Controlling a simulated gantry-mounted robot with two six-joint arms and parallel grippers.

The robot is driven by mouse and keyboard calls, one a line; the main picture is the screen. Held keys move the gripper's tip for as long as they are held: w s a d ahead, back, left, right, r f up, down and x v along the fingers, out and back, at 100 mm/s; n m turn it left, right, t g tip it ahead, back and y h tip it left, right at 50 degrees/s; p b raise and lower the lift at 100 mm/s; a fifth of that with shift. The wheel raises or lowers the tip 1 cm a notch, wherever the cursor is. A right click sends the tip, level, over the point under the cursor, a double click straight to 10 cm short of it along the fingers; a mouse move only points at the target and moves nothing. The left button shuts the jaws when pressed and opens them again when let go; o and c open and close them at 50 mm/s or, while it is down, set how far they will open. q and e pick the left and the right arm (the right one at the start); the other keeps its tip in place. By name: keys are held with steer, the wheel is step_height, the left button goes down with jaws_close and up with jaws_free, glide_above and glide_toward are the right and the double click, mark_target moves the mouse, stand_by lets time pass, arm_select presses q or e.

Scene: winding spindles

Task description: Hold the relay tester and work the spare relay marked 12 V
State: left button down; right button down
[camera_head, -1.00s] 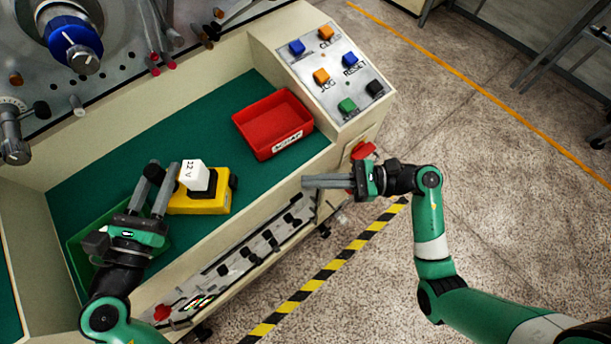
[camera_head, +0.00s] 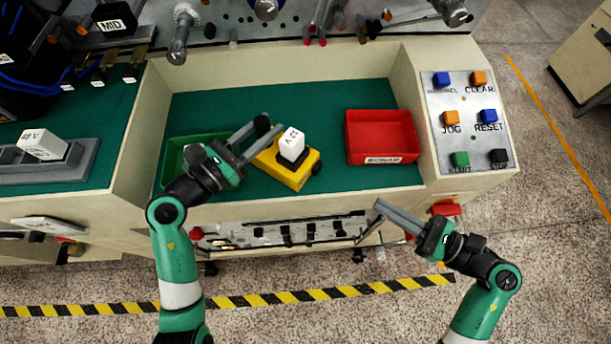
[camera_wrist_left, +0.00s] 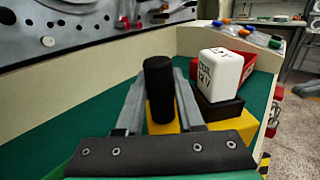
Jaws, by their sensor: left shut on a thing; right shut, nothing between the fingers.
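The yellow relay tester (camera_head: 288,174) stands on the green work surface, with a white relay (camera_head: 292,144) upright in its black socket. My left gripper (camera_head: 264,131) is shut on the tester's upright black grip (camera_wrist_left: 159,89), at the tester's left side. My right gripper (camera_head: 379,208) is shut and empty, in front of the bench edge, apart from the tester. Another white relay (camera_head: 42,144) sits on a grey holder at the far left.
A red bin labelled SCRAP (camera_head: 382,131) stands right of the tester. A green tray (camera_head: 172,165) is partly hidden behind my left gripper. A button panel (camera_head: 466,121) is at the right. Spindles and knobs line the back panel. Green surface is clear behind the tester.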

arm_select(q)
steer(key=shift+c, duration=2.3)
jaws_free()
steer(key=shift+s, duration=0.1)
steer(key=v, duration=1.2)
